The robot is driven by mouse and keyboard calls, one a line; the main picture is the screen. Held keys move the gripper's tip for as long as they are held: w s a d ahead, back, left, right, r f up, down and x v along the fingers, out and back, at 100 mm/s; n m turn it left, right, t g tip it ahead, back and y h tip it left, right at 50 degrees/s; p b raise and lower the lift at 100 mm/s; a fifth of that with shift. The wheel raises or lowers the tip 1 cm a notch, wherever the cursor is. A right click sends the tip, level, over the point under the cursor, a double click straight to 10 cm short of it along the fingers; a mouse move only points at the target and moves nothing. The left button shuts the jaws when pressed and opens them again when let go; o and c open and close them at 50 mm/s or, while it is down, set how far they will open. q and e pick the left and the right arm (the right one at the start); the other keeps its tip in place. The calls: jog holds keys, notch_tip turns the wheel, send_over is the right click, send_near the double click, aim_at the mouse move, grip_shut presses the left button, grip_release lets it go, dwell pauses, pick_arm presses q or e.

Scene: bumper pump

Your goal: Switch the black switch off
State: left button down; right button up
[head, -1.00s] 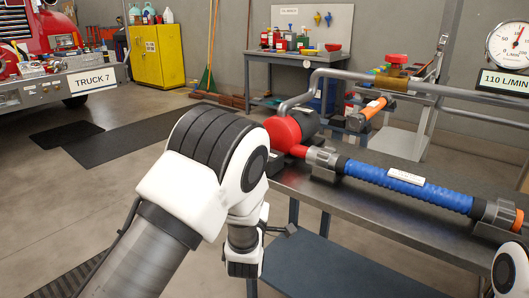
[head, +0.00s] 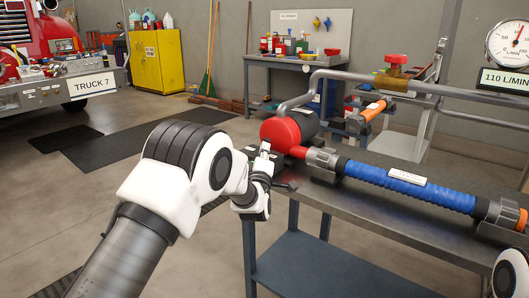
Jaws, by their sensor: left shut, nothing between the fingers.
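A dark block (head: 277,159) sits at the left end of the steel bench, just below the red-ended pump (head: 282,133). My left arm partly hides it, and I cannot make out the black switch or its position for sure. My left gripper (head: 288,186) is at the bench's left end, close to this block, with its dark fingertip pointing right. It is shut and empty. I cannot tell whether it touches anything. Only a white part of my right arm shows at the lower right; its gripper is out of view.
A blue hose (head: 400,185) runs along the bench (head: 350,205) from the pump. A grey pipe (head: 400,82) passes above it. A gauge (head: 509,42) with a 110 L/MIN display (head: 505,79) stands at the right. Open floor lies to the left.

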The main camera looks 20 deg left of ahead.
dwell(0.3)
pick_arm(q)
jog(key=shift+r+n+p, duration=0.15)
jog(key=shift+n+p, duration=0.15)
jog(key=shift+p, duration=0.05)
